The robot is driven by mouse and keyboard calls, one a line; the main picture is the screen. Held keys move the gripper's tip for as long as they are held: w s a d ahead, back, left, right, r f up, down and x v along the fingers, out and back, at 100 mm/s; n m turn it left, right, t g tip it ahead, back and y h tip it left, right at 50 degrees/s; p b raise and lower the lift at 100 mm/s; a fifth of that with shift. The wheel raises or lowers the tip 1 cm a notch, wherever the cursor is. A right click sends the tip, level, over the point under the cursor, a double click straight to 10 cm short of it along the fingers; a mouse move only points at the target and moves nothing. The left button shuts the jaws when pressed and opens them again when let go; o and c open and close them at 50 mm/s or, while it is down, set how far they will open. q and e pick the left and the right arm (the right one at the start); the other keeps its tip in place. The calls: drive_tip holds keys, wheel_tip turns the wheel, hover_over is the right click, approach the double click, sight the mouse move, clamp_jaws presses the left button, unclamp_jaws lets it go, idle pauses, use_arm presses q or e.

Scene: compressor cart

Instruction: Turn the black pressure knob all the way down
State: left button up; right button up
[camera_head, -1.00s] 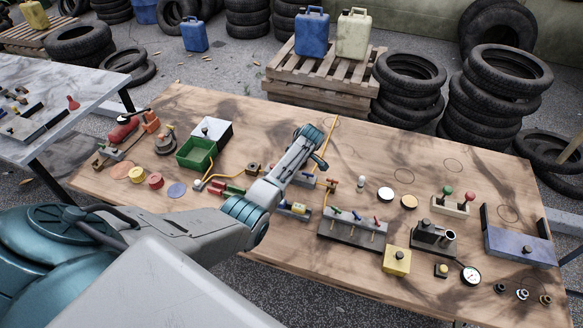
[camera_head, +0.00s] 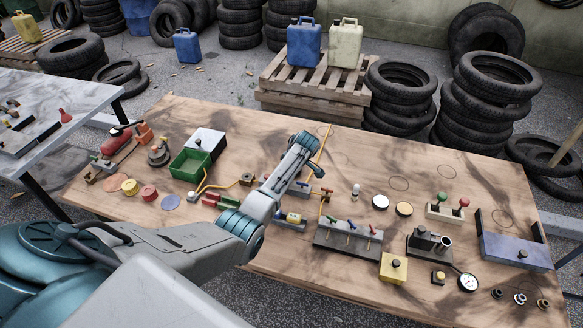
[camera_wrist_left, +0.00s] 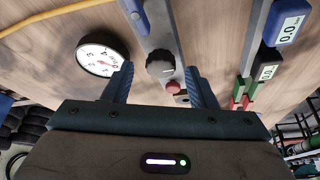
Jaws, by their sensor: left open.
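The black pressure knob (camera_wrist_left: 160,64) shows in the left wrist view on a narrow grey panel (camera_wrist_left: 157,36), with a pale mark on its face. My left gripper (camera_wrist_left: 158,74) is open, one finger on each side of the panel. The knob lies between the fingertips in the picture, with a visible gap on both sides. Whether the fingers are down at the knob's height I cannot tell. In the head view my left arm reaches over the middle of the table, hiding the knob and the fingertips. My right gripper is not in view.
On the wooden table (camera_head: 340,285) stand a green bin (camera_head: 190,166), a valve block (camera_head: 347,238) and a yellow box (camera_head: 393,268). An orange hose (camera_head: 323,143) passes near my arm.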

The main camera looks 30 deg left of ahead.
use_arm(q)
drive_tip(key=b+v, duration=0.2)
drive_tip(key=v, duration=0.7)
drive_tip(key=shift+r, duration=0.25)
drive_tip(key=shift+d, duration=0.1)
